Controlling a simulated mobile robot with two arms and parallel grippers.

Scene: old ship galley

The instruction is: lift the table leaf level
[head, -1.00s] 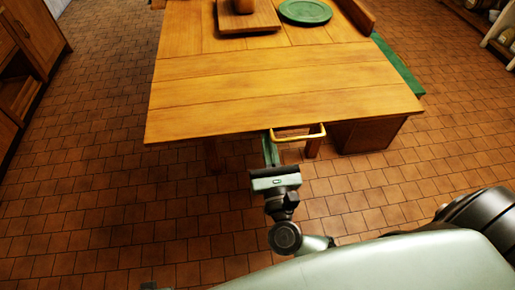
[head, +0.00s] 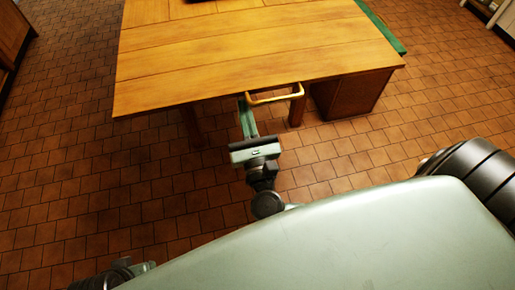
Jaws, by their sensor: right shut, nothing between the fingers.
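The wooden table leaf (head: 250,67) is the near part of the table top. It looks about level and in line with the boards behind it. A brass bar handle (head: 275,98) sits at its front edge. My right gripper (head: 245,105) is at the left end of the handle, with its green fingers pointing at the leaf edge. The fingers are shut with nothing between them. I cannot tell whether they touch the handle or the leaf's underside. Part of my left arm shows at the bottom left, but its fingers are not visible.
A wooden box-like support (head: 350,95) and a table leg (head: 297,107) stand under the leaf. A green strip (head: 382,28) runs along the table's right side. Cabinets stand at the far left (head: 12,35) and far right. The tiled floor (head: 75,170) is clear on both sides.

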